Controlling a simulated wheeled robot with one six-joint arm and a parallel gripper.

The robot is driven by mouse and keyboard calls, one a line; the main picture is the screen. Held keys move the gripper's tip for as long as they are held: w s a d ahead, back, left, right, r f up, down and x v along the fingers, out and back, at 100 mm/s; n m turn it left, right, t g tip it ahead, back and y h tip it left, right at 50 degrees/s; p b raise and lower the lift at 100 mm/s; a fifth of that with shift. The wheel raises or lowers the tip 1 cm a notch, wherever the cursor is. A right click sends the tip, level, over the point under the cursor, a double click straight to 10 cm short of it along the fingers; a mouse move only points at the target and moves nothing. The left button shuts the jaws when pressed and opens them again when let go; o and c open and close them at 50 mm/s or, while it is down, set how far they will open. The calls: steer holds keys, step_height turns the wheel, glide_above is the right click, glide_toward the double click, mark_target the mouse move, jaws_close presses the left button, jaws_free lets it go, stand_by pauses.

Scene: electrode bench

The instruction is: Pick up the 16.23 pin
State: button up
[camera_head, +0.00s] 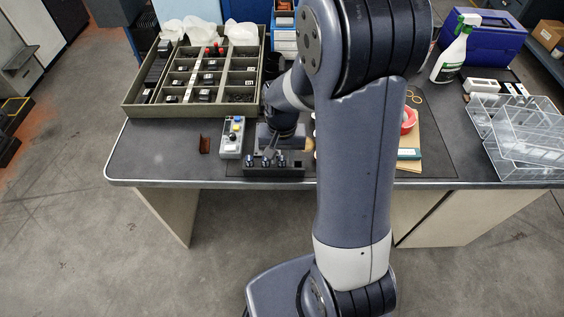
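A black holder block (275,172) stands near the table's front edge with several small dark metallic pins (250,162) upright in it. No size marking is legible, so I cannot tell which one is the 16.23 pin. My gripper (272,150) points down just behind and over the block. Its fingers are small, dark and partly merged with the block, so I cannot tell whether they are open or touch a pin.
A compartmented tray (128,104) with dark parts stands at the back left. A grey control box (232,138) with coloured buttons is just left of the block. A spray bottle (455,50), blue case (483,38) and clear bins (520,135) stand right. The front left tabletop is mostly clear.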

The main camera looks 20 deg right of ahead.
mark_target(282, 160)
steer(key=shift+f, duration=0.65)
steer(key=shift+c, duration=0.4)
jaws_close()
step_height(282, 160, up, 10)
steer(key=shift+p, duration=0.3)
